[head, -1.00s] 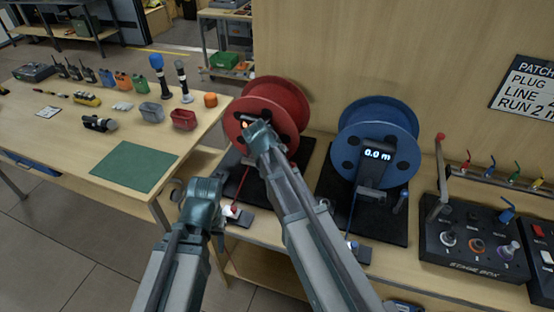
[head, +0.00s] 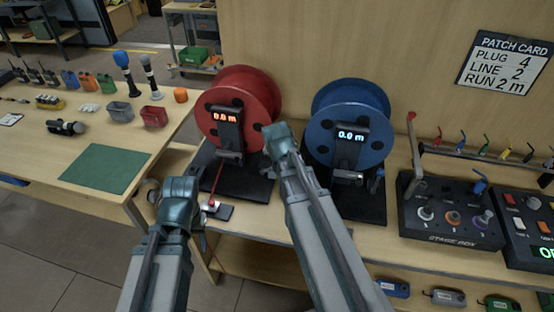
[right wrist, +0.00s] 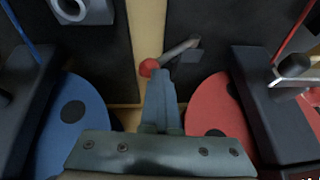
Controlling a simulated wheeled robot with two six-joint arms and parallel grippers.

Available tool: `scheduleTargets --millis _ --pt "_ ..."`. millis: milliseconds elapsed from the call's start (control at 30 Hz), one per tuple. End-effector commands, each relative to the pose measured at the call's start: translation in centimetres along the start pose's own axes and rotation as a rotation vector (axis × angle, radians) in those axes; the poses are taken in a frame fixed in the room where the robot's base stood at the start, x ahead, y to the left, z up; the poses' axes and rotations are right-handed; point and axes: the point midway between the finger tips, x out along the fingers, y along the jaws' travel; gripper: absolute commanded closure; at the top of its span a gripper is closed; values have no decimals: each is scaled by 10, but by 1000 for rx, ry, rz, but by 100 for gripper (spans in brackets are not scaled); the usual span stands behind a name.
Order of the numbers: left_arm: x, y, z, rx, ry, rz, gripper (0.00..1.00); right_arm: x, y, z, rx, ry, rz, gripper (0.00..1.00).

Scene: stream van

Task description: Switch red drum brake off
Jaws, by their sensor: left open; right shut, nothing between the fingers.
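The red drum (head: 262,95) stands on a black base, its display (head: 227,117) reading 0.0 m. My right gripper (head: 277,132) is shut and empty, between the red drum and the blue drum (head: 375,100). In the right wrist view a lever with a red ball knob (right wrist: 149,67) sticks out beside the red drum's base. The shut fingers (right wrist: 160,95) point at the knob, very near it; I cannot tell if they touch. The lever is hidden behind my right arm in the head view. My left gripper (head: 182,188) is open and empty, in front of the left table.
A red cable runs down from the red drum to a small plug block (head: 212,208) at the bench front. The stage box (head: 450,215) stands to the right. The left table holds a green mat (head: 105,168), bins and microphones. A patch card (head: 505,62) hangs on the wall.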

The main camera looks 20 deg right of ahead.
Motion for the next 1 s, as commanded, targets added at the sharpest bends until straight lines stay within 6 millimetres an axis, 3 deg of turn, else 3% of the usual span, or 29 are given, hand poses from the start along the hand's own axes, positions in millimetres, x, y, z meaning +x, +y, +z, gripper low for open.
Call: scheduleTargets --millis 667,1000 --pt "2 0 0 0 0 0 50 1 10 3 4 -8 18 100" --pt "-24 -2 1 0 0 0 50 -28 16 0 2 -4 13 100"
